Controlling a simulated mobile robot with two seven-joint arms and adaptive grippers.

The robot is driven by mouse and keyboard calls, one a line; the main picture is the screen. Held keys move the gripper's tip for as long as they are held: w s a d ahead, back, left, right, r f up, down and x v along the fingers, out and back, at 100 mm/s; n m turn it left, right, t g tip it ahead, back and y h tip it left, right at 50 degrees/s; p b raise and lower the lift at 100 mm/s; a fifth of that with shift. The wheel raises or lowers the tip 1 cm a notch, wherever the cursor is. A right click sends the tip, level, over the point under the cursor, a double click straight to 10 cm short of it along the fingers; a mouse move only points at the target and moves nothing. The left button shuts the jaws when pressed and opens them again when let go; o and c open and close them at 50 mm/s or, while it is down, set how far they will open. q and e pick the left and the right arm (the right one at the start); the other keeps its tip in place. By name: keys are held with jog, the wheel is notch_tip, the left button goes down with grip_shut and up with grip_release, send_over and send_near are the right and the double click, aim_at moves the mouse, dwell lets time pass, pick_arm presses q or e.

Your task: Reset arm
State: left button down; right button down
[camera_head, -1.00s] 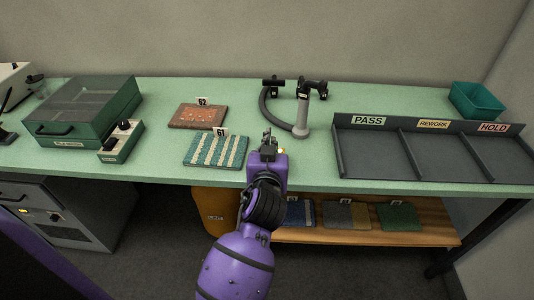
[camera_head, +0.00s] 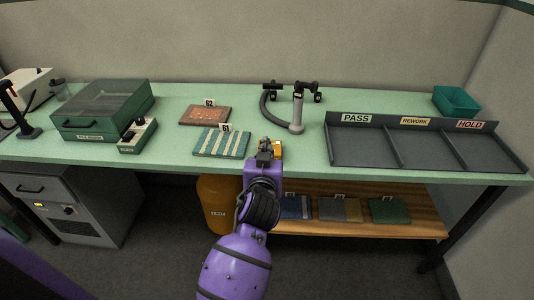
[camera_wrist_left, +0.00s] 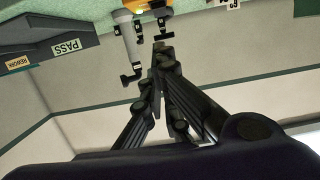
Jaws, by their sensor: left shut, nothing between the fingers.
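My left gripper (camera_head: 265,146) is at the front edge of the green bench in the head view, shut and empty. Its purple arm comes up from the bottom of the picture. In the left wrist view the closed fingers (camera_wrist_left: 159,48) point toward the bench, with nothing between them. A yellow-orange object (camera_head: 279,149) sits just behind and right of the gripper, partly hidden by it. My right gripper is not in view.
Sample 61 (camera_head: 221,143) and sample 62 (camera_head: 205,115) lie left of the gripper. A sorting tray (camera_head: 365,155) marked PASS, REWORK and HOLD is at right, a teal bin (camera_head: 456,101) behind it. A green lidded box (camera_head: 88,121) stands at left. A wooden shelf (camera_head: 410,230) is below.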

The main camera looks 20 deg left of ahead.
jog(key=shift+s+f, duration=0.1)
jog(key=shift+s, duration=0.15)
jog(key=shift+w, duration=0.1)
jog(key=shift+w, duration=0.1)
